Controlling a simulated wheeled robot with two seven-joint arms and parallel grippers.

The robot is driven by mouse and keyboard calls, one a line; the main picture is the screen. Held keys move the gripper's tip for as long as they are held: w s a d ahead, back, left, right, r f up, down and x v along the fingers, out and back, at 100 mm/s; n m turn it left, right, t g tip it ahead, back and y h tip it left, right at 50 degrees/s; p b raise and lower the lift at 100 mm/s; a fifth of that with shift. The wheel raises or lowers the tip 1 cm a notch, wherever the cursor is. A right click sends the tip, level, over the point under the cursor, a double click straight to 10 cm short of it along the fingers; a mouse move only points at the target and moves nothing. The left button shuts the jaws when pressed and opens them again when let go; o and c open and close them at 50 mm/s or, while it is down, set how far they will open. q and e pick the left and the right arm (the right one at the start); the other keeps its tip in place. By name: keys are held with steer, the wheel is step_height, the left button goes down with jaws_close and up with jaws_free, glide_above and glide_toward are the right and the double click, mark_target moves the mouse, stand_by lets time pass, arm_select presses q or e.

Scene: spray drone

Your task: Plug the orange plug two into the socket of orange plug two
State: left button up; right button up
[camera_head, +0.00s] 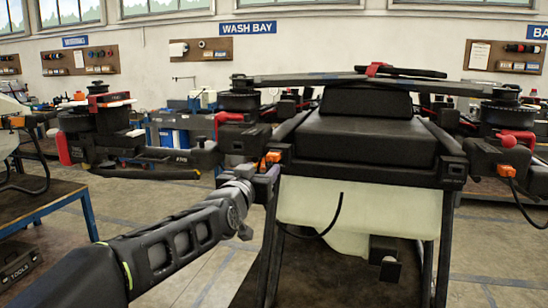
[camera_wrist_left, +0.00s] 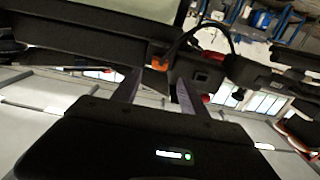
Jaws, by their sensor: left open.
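An orange plug (camera_head: 271,158) sits at the left side of the drone's black frame, with a black cable (camera_wrist_left: 190,34) arching from it in the left wrist view. There the orange plug (camera_wrist_left: 158,65) lies just beyond and between my finger tips. My left gripper (camera_head: 264,174) is open, close to the plug; its fingers (camera_wrist_left: 157,82) do not visibly hold it. A dark square opening (camera_wrist_left: 201,77), perhaps a socket, shows on the black block right of the plug. Another orange plug (camera_head: 506,171) with a cable is on the drone's right side. I cannot tell which is plug two.
The drone's black body (camera_head: 368,140) and pale tank (camera_head: 345,205) stand on black legs (camera_head: 445,245). A loose black cable (camera_head: 337,212) hangs before the tank. Folded rotor arms (camera_head: 150,160) reach left and right.

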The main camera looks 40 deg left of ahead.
mark_target(272, 160)
arm_select(q)
steer(key=shift+w, duration=0.1)
stand_by(0.3)
steer(key=p+x, duration=0.3)
steer(key=x, duration=0.4)
steer(key=shift+w, duration=0.1)
steer(key=shift+p+x, duration=0.3)
steer(key=shift+x, duration=0.55)
steer(key=shift+a+b, duration=0.1)
steer(key=shift+b, duration=0.3)
stand_by(0.5)
jaws_close()
stand_by(0.6)
stand_by(0.6)
steer(key=shift+f, duration=0.1)
stand_by(0.4)
